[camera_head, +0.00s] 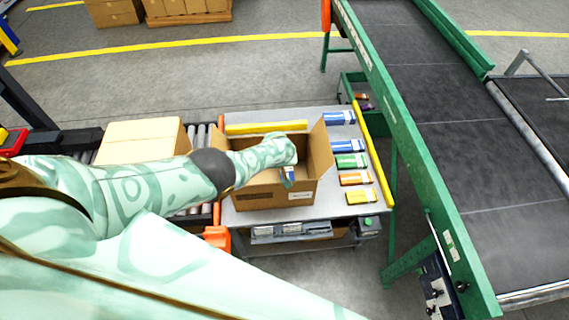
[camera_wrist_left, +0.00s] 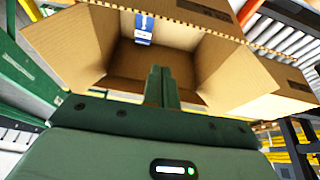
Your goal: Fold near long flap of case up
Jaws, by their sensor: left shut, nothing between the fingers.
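The case (camera_head: 275,197) is an open brown cardboard box on the grey table; its left and right short flaps stand up and lean outward. The near long flap (camera_wrist_left: 210,12) shows at the top of the wrist view, beyond a corrugated edge; in the head view I cannot tell it from the near wall. My left arm reaches over the case from the left. My left gripper (camera_wrist_left: 162,75) is shut and empty, over the case opening; its fingertips are not clear in the head view. A blue-and-white packet (camera_wrist_left: 143,28) is inside by the near wall. My right gripper is out of view.
Several packets (camera_head: 350,161) lie in a column right of the case, beside a yellow rail (camera_head: 375,160). A closed carton (camera_head: 140,136) sits on the rollers to the left. A green-sided conveyor (camera_head: 420,150) stands right of the table.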

